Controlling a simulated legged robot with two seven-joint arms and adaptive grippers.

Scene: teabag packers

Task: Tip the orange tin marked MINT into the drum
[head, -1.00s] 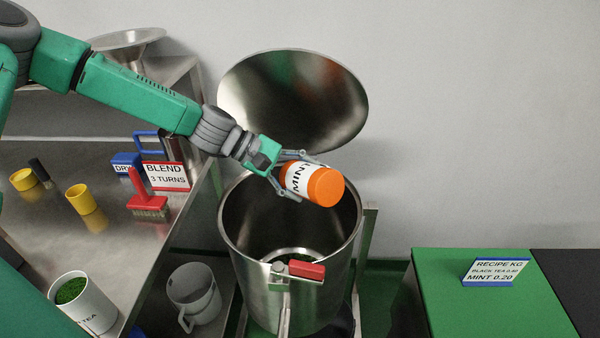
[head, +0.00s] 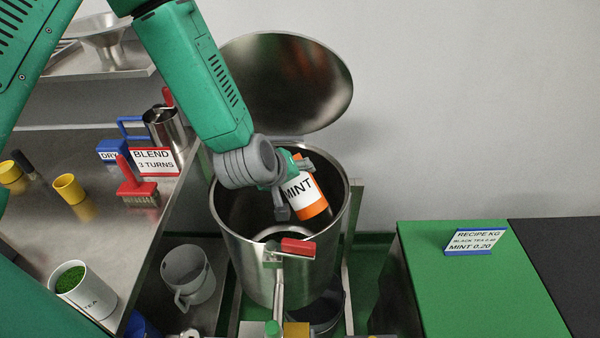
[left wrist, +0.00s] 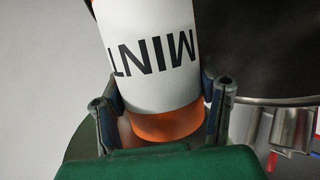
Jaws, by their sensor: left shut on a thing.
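The orange tin with the white MINT label (head: 298,189) is in my left gripper (head: 290,190), tilted with its far end down and to the right, over the mouth of the steel drum (head: 252,262). Its lower end sits at or below the rim level; its opening cannot be made out. In the left wrist view the tin (left wrist: 150,45) lies between both fingers of my left gripper (left wrist: 168,90), and its MINT lettering reads upside down. The drum's lid (head: 290,80) stands open behind. My right gripper is not in view.
A steel bench (head: 105,235) at left holds a white TEA tin (head: 88,292), yellow cups, a red brush (head: 137,191) and a BLEND sign (head: 153,161). A green top (head: 450,290) with a recipe card (head: 474,241) is at right.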

